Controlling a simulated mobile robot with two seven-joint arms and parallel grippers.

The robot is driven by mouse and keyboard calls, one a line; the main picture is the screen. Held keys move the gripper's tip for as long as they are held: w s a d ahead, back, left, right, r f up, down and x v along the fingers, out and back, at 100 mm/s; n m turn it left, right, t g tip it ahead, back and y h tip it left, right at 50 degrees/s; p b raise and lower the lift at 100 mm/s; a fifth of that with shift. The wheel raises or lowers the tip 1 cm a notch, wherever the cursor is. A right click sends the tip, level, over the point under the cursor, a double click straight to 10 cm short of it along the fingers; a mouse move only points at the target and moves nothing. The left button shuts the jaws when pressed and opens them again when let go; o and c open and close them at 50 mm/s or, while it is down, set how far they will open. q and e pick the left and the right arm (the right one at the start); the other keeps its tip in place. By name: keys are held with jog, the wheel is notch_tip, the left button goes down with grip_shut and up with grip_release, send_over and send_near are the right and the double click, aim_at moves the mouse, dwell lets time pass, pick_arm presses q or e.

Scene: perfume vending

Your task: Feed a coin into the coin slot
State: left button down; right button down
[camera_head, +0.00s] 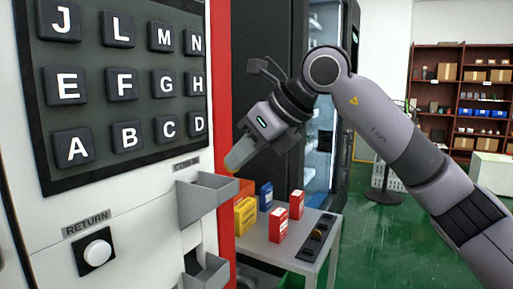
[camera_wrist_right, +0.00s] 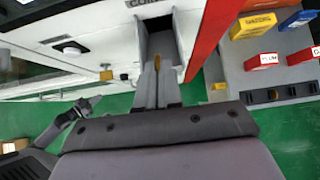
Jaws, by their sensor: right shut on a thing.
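The vending machine's coin intake is a grey open-topped chute (camera_head: 207,197) below the "COIN IN" label; it also shows at the top of the wrist view (camera_wrist_right: 181,30). My right gripper (camera_head: 238,157) is just above and beside the chute, tilted down toward it. In the wrist view its fingers (camera_wrist_right: 157,88) are shut on a small gold-brown coin (camera_wrist_right: 157,63), seen edge-on at the tips. The coin appears at the chute's mouth; I cannot tell whether it touches. In the head view the coin is not clear. A dark arm part, perhaps my left gripper (camera_wrist_right: 80,112), shows small in the wrist view.
A lettered keypad (camera_head: 125,82) is above the chute. A return button (camera_head: 97,252) and lower grey tray (camera_head: 210,272) are below. A small table (camera_head: 270,247) at right holds red, blue and yellow boxes and a dark coin holder (camera_head: 318,234). Green floor beyond is open.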

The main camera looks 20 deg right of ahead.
aim_at(225, 166)
jog(key=shift+w+a+f, duration=0.1)
jog(key=shift+w+a, duration=0.2)
jog(key=shift+w, duration=0.05)
jog(key=shift+x, duration=1.6)
jog(key=shift+w+a+f, duration=0.3)
jog(key=shift+w+f, duration=0.05)
jog(key=shift+w, duration=0.05)
jog(key=c, duration=1.2)
grip_release()
